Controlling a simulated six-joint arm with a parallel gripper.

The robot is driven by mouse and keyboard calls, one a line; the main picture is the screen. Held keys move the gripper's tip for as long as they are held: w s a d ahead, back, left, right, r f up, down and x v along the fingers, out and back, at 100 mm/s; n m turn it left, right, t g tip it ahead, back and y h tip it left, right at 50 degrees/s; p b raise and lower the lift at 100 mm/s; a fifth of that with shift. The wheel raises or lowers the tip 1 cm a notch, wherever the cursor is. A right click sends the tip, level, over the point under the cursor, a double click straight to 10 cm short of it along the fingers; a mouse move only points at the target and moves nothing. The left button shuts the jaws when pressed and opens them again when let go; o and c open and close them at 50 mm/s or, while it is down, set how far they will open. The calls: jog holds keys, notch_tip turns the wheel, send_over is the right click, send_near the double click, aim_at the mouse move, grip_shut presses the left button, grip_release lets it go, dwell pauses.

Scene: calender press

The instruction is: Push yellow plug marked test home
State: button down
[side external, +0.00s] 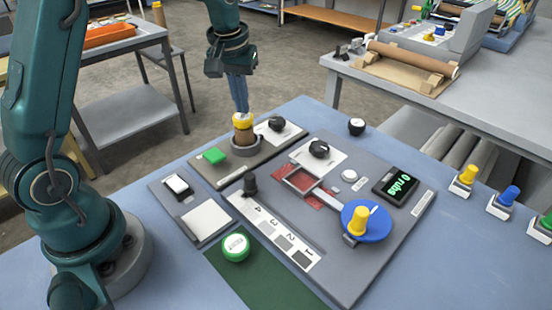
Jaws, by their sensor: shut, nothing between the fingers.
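A yellow-topped plug (242,119) with a brownish body stands upright in a round grey collar (245,148) on a grey panel, left of centre. Its yellow cap stands clear above the collar. Any marking on it is too small to read. My gripper (242,110) points straight down with its fingers shut and empty. The fingertips are right at the top of the yellow cap; I cannot tell whether they touch it.
A larger panel (385,235) carries a blue disc (367,221) with a yellow handle. Yellow (467,175), blue (508,197) and green pegs stand at the right.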

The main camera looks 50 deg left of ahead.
jog(key=shift+f, duration=0.55)
jog(key=shift+r, duration=0.1)
jog(key=shift+r, duration=3.45)
jog(key=shift+d+r, duration=0.1)
jog(key=shift+r, duration=0.05)
jog(key=s+d+r+m+t, duration=0.25)
jog(key=s+d+r, duration=0.35)
jog(key=s, duration=0.3)
jog(key=s+d+f+m+t+h, duration=0.1)
jog(key=s+d+f+m, duration=0.2)
jog(key=s+f, duration=0.4)
jog(key=s, duration=0.2)
jog(key=shift+s+d+f, duration=0.2)
jog(key=shift+s+d, duration=0.1)
jog(key=shift+s, duration=0.1)
